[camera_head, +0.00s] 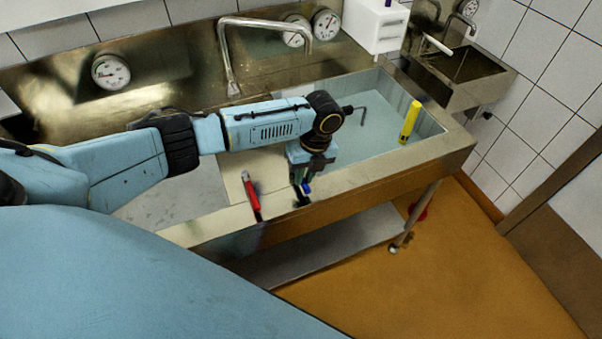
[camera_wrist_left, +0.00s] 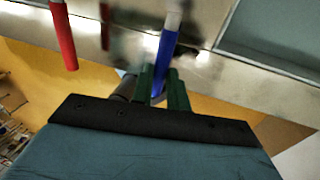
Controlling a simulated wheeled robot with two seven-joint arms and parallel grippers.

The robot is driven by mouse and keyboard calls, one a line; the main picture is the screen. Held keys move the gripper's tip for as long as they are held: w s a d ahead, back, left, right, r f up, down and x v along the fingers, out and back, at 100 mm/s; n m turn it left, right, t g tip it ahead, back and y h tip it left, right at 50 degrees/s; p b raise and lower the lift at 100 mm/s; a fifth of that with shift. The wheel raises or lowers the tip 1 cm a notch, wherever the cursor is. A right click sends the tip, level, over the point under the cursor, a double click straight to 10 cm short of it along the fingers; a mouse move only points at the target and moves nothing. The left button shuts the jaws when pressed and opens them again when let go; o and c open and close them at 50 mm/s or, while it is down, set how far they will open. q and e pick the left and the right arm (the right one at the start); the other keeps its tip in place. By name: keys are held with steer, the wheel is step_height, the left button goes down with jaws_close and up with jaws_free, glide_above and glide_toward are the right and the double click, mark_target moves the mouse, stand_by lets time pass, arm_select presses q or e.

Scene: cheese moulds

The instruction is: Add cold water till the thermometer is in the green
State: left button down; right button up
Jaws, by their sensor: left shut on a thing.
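My left gripper (camera_head: 303,192) is at the front rim of the steel sink, shut on the blue-handled lever (camera_head: 308,187). In the left wrist view the green fingers (camera_wrist_left: 162,88) close around the blue handle (camera_wrist_left: 167,55). A red-handled lever (camera_head: 251,191) stands to its left, apart from the gripper; it also shows in the left wrist view (camera_wrist_left: 64,38). A yellow upright stick (camera_head: 410,121), which looks like the thermometer, stands in the pale water (camera_head: 372,135) of the right basin. Its scale is too small to read. My right gripper is out of view.
A tall tap (camera_head: 229,65) bends over the sink. Round dials (camera_head: 110,72) sit on the brass-coloured back wall. A small hand basin (camera_head: 478,85) and a white dispenser (camera_head: 375,22) are at the back right. The orange floor (camera_head: 430,275) in front is clear.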

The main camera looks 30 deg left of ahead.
arm_select(q)
steer(key=c, duration=1.4)
jaws_free()
steer(key=shift+o, duration=0.2)
step_height(320, 180, up, 13)
steer(key=w+d, duration=0.1)
steer(key=w, duration=0.1)
steer(key=shift+d+b, duration=0.3)
steer(key=shift+b, duration=0.05)
